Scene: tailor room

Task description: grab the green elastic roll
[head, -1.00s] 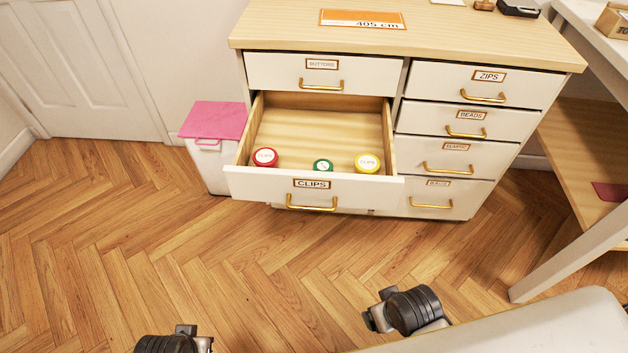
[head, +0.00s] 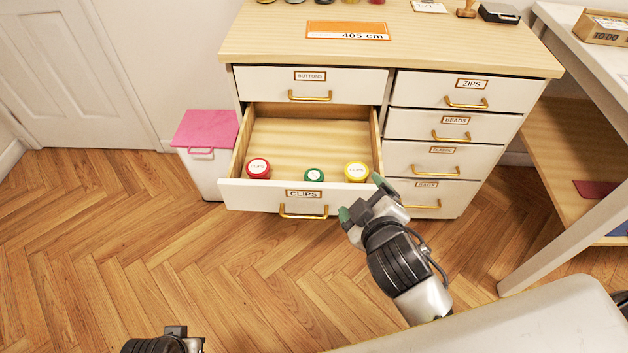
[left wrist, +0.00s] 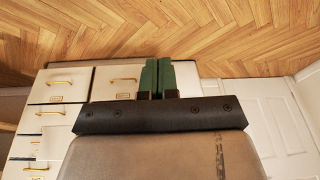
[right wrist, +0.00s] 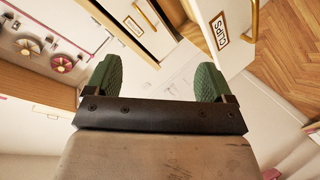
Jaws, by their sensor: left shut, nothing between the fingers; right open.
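No green elastic roll can be made out for sure. The open drawer labelled CLIPS (head: 290,195) holds a small green round thing with a white top (head: 314,175), between a red tub (head: 258,168) and a yellow tub (head: 357,172). A drawer labelled ELASTIC (head: 420,162) is shut, in the right column. My right gripper (head: 360,198) is open and empty, by the open drawer's front right corner; its spread green fingers show in the right wrist view (right wrist: 154,82). My left gripper (left wrist: 157,78) is shut and empty; only its arm shows at the bottom of the head view.
The cabinet top (head: 430,40) carries a 405 cm sign (head: 347,30). A white bin with a pink lid (head: 207,130) stands left of the drawer. A table leg (head: 560,240) is at right. The wooden floor (head: 180,260) before the cabinet is clear.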

